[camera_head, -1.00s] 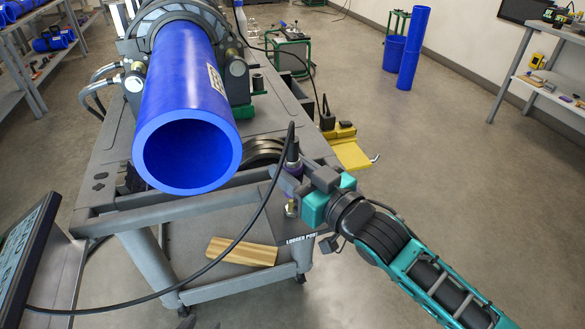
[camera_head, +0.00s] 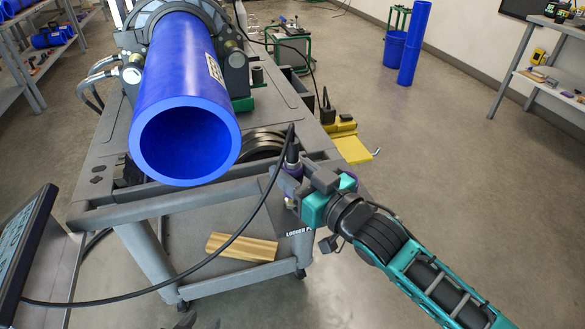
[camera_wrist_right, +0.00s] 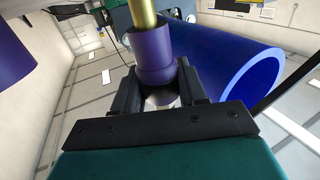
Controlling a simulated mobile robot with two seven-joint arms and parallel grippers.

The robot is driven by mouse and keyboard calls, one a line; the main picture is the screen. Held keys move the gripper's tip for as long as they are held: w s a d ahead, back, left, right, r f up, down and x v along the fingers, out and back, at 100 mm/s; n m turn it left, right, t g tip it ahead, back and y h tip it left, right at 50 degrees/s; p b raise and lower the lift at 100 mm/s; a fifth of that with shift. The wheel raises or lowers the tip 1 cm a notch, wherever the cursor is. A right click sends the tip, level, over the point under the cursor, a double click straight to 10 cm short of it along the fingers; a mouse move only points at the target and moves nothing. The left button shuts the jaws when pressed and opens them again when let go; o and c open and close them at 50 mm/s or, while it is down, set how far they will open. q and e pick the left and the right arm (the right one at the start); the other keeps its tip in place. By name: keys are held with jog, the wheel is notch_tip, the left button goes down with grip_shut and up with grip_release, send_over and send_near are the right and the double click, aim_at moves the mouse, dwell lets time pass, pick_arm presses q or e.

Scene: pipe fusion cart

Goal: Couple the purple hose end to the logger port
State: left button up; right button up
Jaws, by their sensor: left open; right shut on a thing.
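The black hose (camera_head: 262,205) arcs from the lower left up to its purple hose end (camera_head: 290,172), which points down. My right gripper (camera_head: 296,186) is shut on the hose end at the cart's right front corner. In the right wrist view the purple collar (camera_wrist_right: 155,58) sits between the black fingers (camera_wrist_right: 158,95), with a brass stem (camera_wrist_right: 143,14) beyond it. Brass also shows below the gripper, above the partly hidden "LOGGER" label (camera_head: 298,233). I cannot tell whether hose end and port touch. At the bottom edge, dark tips of my left gripper (camera_head: 200,322) show, open and empty.
A large blue pipe (camera_head: 183,90) lies clamped on the grey cart (camera_head: 150,212), close left of the hose end. A wooden block (camera_head: 241,247) lies on the lower shelf. A screen (camera_head: 25,245) stands at lower left.

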jog(key=shift+f+b, duration=0.5)
jog(key=shift+f, duration=0.4)
jog(key=o, duration=1.2)
jog(key=v, duration=1.3)
jog(key=shift+p, duration=0.3)
jog(key=s+d+f+m+g+h+p, duration=0.1)
jog(key=s+d+f+h, duration=0.3)
jog(key=f, duration=0.5)
jog(key=s+d+f+m+g+h+p, duration=0.1)
jog(key=s+d+f+m+h, duration=0.3)
jog(key=f, duration=0.6)
jog(key=shift+s+d+g+h, duration=0.15)
jog(key=shift+d+g+h, duration=0.25)
jog(key=shift+d+h, duration=0.2)
jog(key=shift+s+d+f, duration=0.1)
jog(key=shift+s+f, duration=0.15)
jog(key=shift+f, duration=0.15)
